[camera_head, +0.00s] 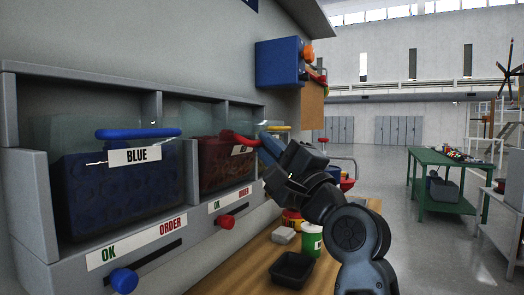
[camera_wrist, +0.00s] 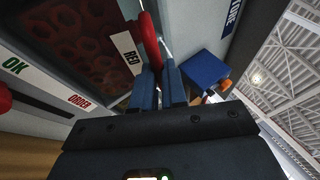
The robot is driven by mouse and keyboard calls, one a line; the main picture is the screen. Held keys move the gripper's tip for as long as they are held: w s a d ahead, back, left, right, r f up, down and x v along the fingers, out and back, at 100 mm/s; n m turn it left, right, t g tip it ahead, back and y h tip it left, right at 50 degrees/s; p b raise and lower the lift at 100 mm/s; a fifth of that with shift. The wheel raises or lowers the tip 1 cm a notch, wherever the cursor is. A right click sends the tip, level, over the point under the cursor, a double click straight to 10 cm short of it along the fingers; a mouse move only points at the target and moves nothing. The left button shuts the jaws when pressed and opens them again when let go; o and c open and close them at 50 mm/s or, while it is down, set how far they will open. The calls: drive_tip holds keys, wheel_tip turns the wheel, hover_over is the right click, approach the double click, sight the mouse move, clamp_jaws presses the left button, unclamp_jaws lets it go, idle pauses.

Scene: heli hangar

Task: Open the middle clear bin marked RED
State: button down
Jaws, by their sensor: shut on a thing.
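The middle clear bin (camera_head: 212,168) holds dark red contents and sits in the grey wall unit, right of the blue bin. Its red handle (camera_head: 234,138) runs along the top front, and its white label is partly hidden by my gripper (camera_head: 265,150). In the wrist view the label reads RED (camera_wrist: 127,52), beside the red handle (camera_wrist: 150,40). My gripper's blue fingers (camera_wrist: 160,80) are shut on the end of the handle. I cannot tell clearly whether the bin's front is tilted out.
The blue bin (camera_head: 120,190) is at left; a yellow handle (camera_head: 278,128) shows behind my gripper. Red (camera_head: 226,221) and blue (camera_head: 124,280) slider knobs stick out below. A black tray (camera_head: 291,268) and green cup (camera_head: 311,240) stand on the wooden counter.

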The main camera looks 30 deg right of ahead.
drive_tip(key=shift+s+d+f, duration=0.15)
drive_tip(key=shift+s+f, duration=0.05)
drive_tip(key=shift+f, duration=0.2)
drive_tip(key=shift+s+d+f, duration=0.15)
drive_tip(key=shift+f, duration=0.55)
drive_tip(key=c, duration=1.2)
unclamp_jaws()
drive_tip(key=shift+r, duration=0.1)
drive_tip(key=shift+o, duration=0.2)
drive_tip(key=v, duration=0.7)
drive_tip(key=shift+s+b, duration=0.4)
